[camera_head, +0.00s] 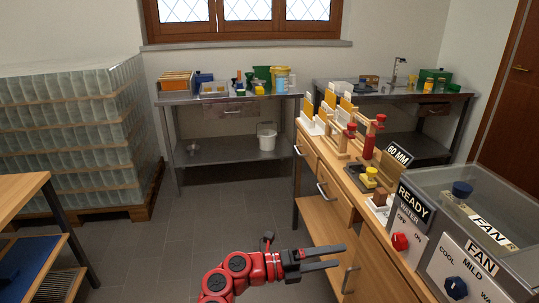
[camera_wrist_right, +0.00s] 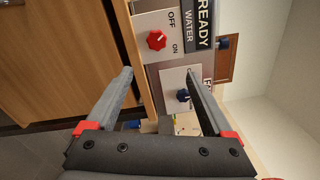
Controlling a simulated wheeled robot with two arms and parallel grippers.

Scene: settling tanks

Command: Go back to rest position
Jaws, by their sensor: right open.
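My right gripper (camera_head: 345,256) is in the lower middle of the head view, in front of the wooden cabinet's drawers. Its two grey fingers are apart and point to the right, with nothing between them. In the right wrist view the open fingers (camera_wrist_right: 158,75) frame part of the control panels, with a red knob (camera_wrist_right: 156,40) and a dark blue knob (camera_wrist_right: 183,96). My left gripper is not in the head view.
The wooden cabinet (camera_head: 313,211) with drawers stands close on the right. On it are a grey tank with FAN and READY labels (camera_head: 414,205) and red-topped stands (camera_head: 371,136). Steel tables (camera_head: 177,98) stand at the back. Stacked glass jars (camera_head: 60,125) stand left. The grey floor (camera_head: 190,235) is clear in the middle.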

